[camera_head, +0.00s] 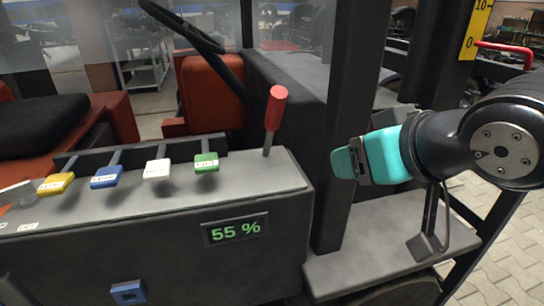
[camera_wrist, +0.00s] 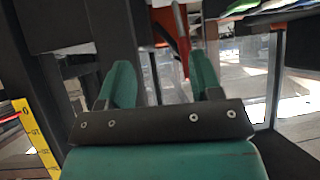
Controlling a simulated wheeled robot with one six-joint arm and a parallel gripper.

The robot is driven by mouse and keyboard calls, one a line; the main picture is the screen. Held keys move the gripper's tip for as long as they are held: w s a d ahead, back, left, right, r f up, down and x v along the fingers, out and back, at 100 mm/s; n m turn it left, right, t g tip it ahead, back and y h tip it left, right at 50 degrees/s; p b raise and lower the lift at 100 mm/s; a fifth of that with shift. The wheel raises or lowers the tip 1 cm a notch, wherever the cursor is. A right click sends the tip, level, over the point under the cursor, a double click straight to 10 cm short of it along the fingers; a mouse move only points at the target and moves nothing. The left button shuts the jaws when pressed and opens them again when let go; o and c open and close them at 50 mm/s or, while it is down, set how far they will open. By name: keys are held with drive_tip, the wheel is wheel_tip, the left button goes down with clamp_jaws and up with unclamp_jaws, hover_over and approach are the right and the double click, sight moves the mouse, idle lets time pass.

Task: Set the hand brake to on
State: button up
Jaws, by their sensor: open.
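A lever with a red handle (camera_head: 275,108), probably the hand brake, stands on the right end of the grey console (camera_head: 150,210) in the head view. It is nearly upright, its top tilted slightly right.
Short levers with yellow (camera_head: 55,184), blue (camera_head: 106,177), white (camera_head: 157,169) and green (camera_head: 206,163) knobs line the console. A display (camera_head: 235,230) reads 55 %. A dark post (camera_head: 350,100) rises between the console and my arm. A steering wheel (camera_head: 182,25) is behind.

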sight(280, 112)
drive_tip(key=w+a+t+y, duration=0.1)
drive_tip(key=w+a+t, duration=0.1)
drive_tip(key=w+a, duration=0.2)
drive_tip(key=w+a+n+t+y, duration=0.1)
drive_tip(key=w+a+t, duration=0.1)
drive_tip(key=w, duration=0.5)
drive_tip(key=w+a+t+y+p, duration=0.1)
drive_tip(key=w+a+t, duration=0.1)
drive_tip(key=w+a, duration=0.3)
drive_tip(key=shift+w+a+r+n+t, duration=0.15)
drive_tip(key=shift+a+n+t, duration=0.15)
drive_tip(key=shift+a, duration=0.05)
drive_tip(key=c, duration=1.1)
